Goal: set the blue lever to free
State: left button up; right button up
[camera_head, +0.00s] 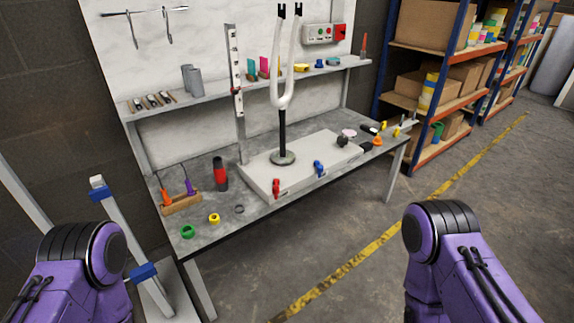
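The blue lever (319,168) is on the front side of a pale grey block (255,175) on the workbench. It stands right of a red lever (276,188) on the same side. The blue lever's setting and any lettering near it are too small to read. A white fork-shaped frame part (284,95) stands upright on a black post (282,135) on the block. Purple parts of my two arms show at the bottom left and bottom right, well apart from the levers. Neither gripper is in the picture.
The workbench (240,222) carries a wooden tool holder (181,203), a red and black cylinder (220,174), coloured rings and small items at its right end. A shelf (215,90) runs behind. A blue-framed rack (440,70) stands at right. Floor before the bench is clear.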

aim_at(320, 167)
jog(key=u, duration=0.35)
jog(key=i, duration=0.85)
jog(key=z, duration=0.1)
